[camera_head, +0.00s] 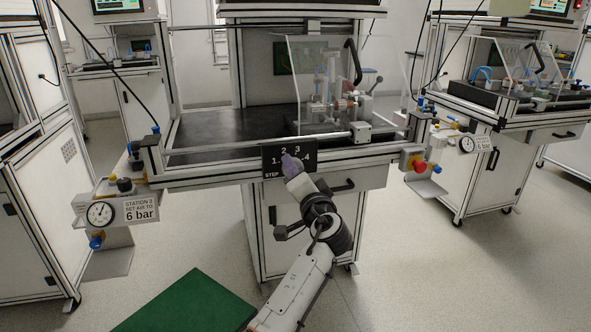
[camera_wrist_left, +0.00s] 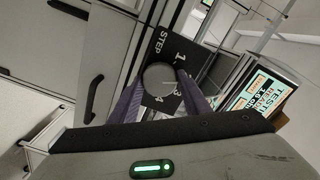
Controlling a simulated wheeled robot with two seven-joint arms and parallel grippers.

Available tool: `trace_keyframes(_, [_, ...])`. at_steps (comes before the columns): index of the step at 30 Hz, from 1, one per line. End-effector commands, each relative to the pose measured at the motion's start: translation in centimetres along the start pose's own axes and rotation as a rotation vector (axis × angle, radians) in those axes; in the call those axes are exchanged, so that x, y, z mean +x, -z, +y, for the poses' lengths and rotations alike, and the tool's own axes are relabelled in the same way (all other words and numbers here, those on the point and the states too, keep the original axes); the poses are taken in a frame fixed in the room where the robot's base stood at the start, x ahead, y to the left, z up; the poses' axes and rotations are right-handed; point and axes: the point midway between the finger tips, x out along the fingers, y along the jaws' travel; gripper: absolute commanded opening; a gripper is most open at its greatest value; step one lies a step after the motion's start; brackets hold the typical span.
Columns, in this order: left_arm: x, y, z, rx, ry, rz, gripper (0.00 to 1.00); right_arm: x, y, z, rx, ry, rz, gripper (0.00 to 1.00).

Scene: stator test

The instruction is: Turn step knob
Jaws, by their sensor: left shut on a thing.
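The black step panel (camera_head: 269,163) is on the front edge of the middle bench, with white step numbers and the word STEP. My left gripper (camera_head: 292,162) reaches up to it from below and hides the knob in the head view. In the left wrist view, the round grey step knob (camera_wrist_left: 159,79) sits between the two purple fingers of my left gripper (camera_wrist_left: 161,81), which are shut on it. A thin light line shows on the knob's face, toward its right in that view. The step panel (camera_wrist_left: 165,45) appears rotated there, with numbers partly covered. My right gripper is not in view.
A pressure gauge (camera_head: 100,213) with a 6 bar sign (camera_head: 142,209) hangs at the bench's left. A clear guard (camera_head: 345,75) covers a fixture. A lit test screen (camera_wrist_left: 262,92) shows in the wrist view.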

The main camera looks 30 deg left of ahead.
Motion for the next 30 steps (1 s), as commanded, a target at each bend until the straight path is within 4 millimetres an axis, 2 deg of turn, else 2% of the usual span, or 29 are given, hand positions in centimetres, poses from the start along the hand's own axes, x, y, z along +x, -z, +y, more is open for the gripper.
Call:
trace_keyframes(12, [-0.1, 0.0, 0.1, 0.01, -0.002, 0.0, 0.2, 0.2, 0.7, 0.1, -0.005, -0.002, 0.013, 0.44])
trace_keyframes(13, [-0.1, 0.0, 0.1, 0.01, -0.002, 0.0, 0.45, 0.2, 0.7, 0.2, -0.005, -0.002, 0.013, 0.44])
trace_keyframes(16, [-0.1, 0.0, 0.1, 0.009, -0.002, 0.0, 0.61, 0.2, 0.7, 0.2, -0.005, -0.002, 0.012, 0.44])
trace_keyframes(25, [-0.1, 0.0, 0.1, 0.008, -0.001, 0.0, 0.62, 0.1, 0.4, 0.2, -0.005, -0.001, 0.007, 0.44])
trace_keyframes(30, [-1.7, 0.0, 0.1, 0.009, -0.002, 0.001, 0.62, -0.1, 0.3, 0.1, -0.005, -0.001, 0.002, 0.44])
